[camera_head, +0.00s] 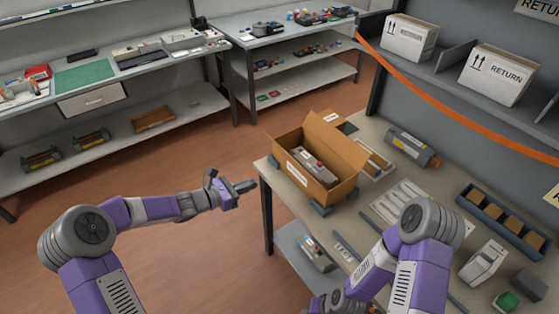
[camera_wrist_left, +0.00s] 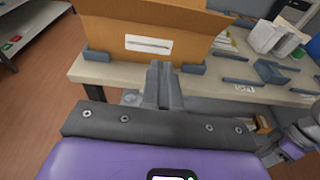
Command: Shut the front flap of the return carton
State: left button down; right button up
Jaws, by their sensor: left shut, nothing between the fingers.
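The return carton (camera_head: 292,178) is a brown box on the near left corner of the table, its top open. A grey toner cartridge (camera_head: 315,165) lies inside. One flap (camera_head: 338,142) stands up on its right side; I cannot clearly tell the front flap's position. In the left wrist view the carton (camera_wrist_left: 110,45) shows its face with a white label, its top cut off by the frame. My left gripper (camera_head: 246,187) is shut and empty, left of the carton and apart from it. Its shut fingers (camera_wrist_left: 163,75) point towards the carton in the left wrist view.
Grey blocks (camera_head: 320,208) sit against the carton's base. The table (camera_head: 355,215) also holds a dark toner cartridge (camera_head: 412,148) and a divided tray (camera_head: 500,222). An orange strap (camera_head: 450,115) crosses before the shelf with white cartons (camera_head: 497,75). Floor left of the table is clear.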

pick_arm(q)
jog(key=w+d+r, duration=0.1)
jog(key=w+d, duration=0.7)
jog(key=d, duration=0.2)
jog(key=shift+w+d+r+b, duration=0.15)
jog(key=shift+w+r+b, duration=0.05)
jog(key=shift+r+b, duration=0.15)
